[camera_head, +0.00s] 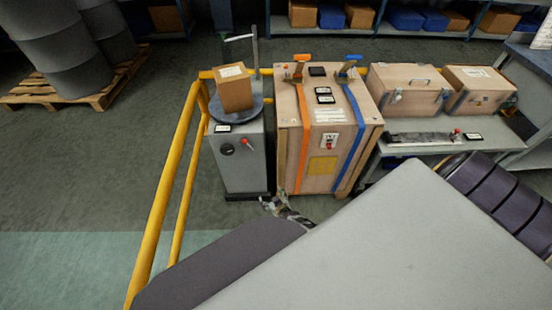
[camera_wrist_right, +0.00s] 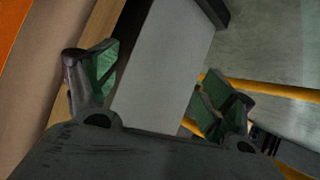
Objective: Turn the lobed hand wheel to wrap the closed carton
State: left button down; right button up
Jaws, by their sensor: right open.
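The closed brown carton (camera_head: 234,89) stands on the dark round turntable of a grey wrapping machine (camera_head: 243,172). A dark round knob (camera_head: 227,149), which looks like the lobed hand wheel, is on the machine's upper front; its lobes are too small to make out. A red-tipped lever (camera_head: 247,142) is to its right. My right gripper (camera_head: 283,207) is low, near the foot of the machine, below and right of the knob. In the right wrist view it (camera_wrist_right: 160,88) is open and empty, with the grey machine's plain side beyond its green pads. My left gripper is not in view.
A large wooden crate (camera_head: 290,125) with orange and blue straps stands close to the machine's right. Yellow rails (camera_head: 160,200) run along the left. Two wooden cases (camera_head: 408,90) sit on a bench further right. Open floor (camera_head: 80,180) lies left of the rails.

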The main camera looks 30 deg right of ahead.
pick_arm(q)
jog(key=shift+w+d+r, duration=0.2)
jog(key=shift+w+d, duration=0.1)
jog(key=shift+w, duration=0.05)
pick_arm(e)
jog(key=shift+s+d+f, duration=0.25)
jog(key=shift+s+f, duration=0.1)
jog(key=shift+s, duration=0.2)
